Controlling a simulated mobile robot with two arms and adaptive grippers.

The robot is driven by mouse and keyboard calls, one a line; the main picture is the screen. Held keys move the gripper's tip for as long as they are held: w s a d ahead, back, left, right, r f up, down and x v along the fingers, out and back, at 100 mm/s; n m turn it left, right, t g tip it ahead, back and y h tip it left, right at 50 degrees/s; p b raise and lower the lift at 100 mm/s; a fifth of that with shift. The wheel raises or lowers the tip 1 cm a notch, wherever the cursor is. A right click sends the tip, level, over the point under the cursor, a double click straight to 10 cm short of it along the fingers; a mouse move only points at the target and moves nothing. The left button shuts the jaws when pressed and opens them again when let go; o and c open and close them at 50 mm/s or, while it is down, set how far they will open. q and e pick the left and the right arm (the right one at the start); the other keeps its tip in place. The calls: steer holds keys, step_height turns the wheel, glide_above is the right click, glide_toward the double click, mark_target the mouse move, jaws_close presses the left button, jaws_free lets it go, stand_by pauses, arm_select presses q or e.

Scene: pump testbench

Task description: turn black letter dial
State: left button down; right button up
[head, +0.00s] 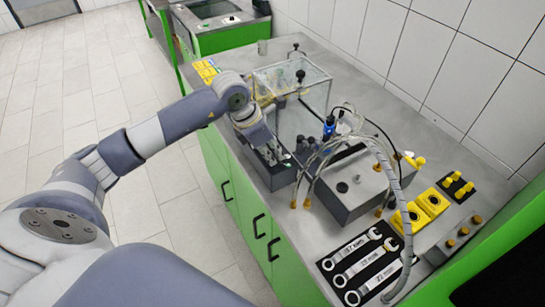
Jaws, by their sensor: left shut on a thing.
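My left gripper (271,156) reaches down from the left to the front edge of the bench, beside a clear-walled box. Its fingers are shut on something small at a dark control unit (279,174). The black letter dial cannot be made out apart from the dark fingers; from its place, it seems to be what they hold. Any letters on it are too small to read. My right gripper is not in view.
The clear box (315,103) stands close behind the gripper. A grey metal pump block (350,190) with looping hoses stands to the right. Wrenches (362,268) lie on a black mat near the front. Yellow fittings (432,203) are at the right.

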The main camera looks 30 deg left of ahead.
arm_select(q)
steer(key=n+b, duration=0.1)
steer(key=n, duration=0.1)
steer(key=n+y+b, duration=0.1)
steer(key=n+b, duration=0.1)
steer(key=n+t+y+b, duration=0.1)
steer(key=n+b, duration=0.1)
steer(key=shift+d+f, duration=0.1)
steer(key=shift+d, duration=0.15)
steer(key=n+y+b, duration=0.1)
steer(key=n, duration=0.2)
steer(key=shift+d, duration=0.1)
steer(key=shift+n+y+b, duration=0.6)
steer(key=shift+n+b, duration=0.3)
steer(key=shift+n, duration=0.3)
steer(key=shift+r+n, duration=0.2)
steer(key=shift+n, duration=0.1)
steer(key=c, duration=1.7)
jaws_free()
steer(key=shift+o, duration=0.2)
steer(key=shift+d, duration=0.1)
steer(key=v, duration=1.2)
steer(key=shift+w, duration=0.15)
